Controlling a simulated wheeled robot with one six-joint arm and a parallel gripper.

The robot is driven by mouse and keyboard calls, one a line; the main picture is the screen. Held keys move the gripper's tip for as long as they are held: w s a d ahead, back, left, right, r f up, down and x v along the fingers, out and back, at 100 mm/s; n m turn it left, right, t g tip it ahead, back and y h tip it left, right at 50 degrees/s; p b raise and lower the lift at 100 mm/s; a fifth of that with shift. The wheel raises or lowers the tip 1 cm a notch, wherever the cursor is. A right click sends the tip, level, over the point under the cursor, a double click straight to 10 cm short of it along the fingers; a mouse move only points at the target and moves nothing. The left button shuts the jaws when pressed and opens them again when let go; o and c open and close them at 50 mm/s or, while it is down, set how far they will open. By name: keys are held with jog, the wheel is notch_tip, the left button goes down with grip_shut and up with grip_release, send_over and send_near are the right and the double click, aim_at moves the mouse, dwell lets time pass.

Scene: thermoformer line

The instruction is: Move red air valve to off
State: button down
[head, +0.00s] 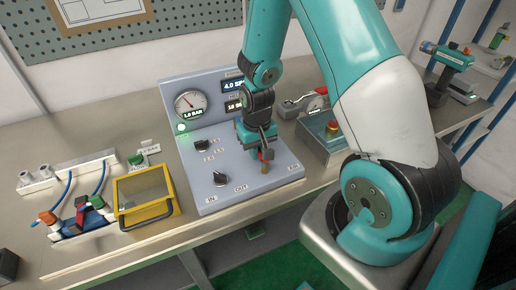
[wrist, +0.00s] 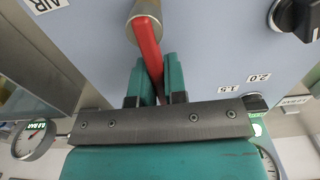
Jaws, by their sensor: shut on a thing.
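The red air valve has a red lever (wrist: 147,45) on a brass-coloured fitting (wrist: 139,14), next to an "AIR" label in the wrist view. My gripper (wrist: 157,82) is shut on the lever, with one green finger on each side of it. In the head view my gripper (head: 263,152) reaches down to the right part of the grey control panel (head: 220,178). There the valve's brass part (head: 265,167) shows below the fingers, and most of the lever is hidden.
A gauge (head: 191,104) marked 1.0 BAR stands on the panel's back, with a black knob (head: 202,144) and another knob (head: 220,178) left of my gripper. A yellow-framed box (head: 146,198) is at left. A grey box with a red button (head: 333,126) is close at right.

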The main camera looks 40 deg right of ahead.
jog(key=m, duration=0.1)
jog(key=d+m, duration=0.1)
jog(key=m, duration=0.1)
jog(key=shift+s+d+m, duration=0.2)
jog(key=shift+s+m, duration=0.1)
jog(key=shift+s, duration=0.05)
jog(key=m, duration=0.1)
jog(key=s+d+m, duration=0.1)
jog(key=m, duration=0.1)
jog(key=shift+m, duration=0.3)
jog(key=shift+s+d+m+p, duration=0.3)
jog(key=shift+s+m, duration=0.15)
jog(key=shift+m, duration=0.55)
jog(key=shift+s+d+m, duration=0.1)
jog(key=shift+s+m, duration=0.15)
jog(key=shift+m, duration=0.55)
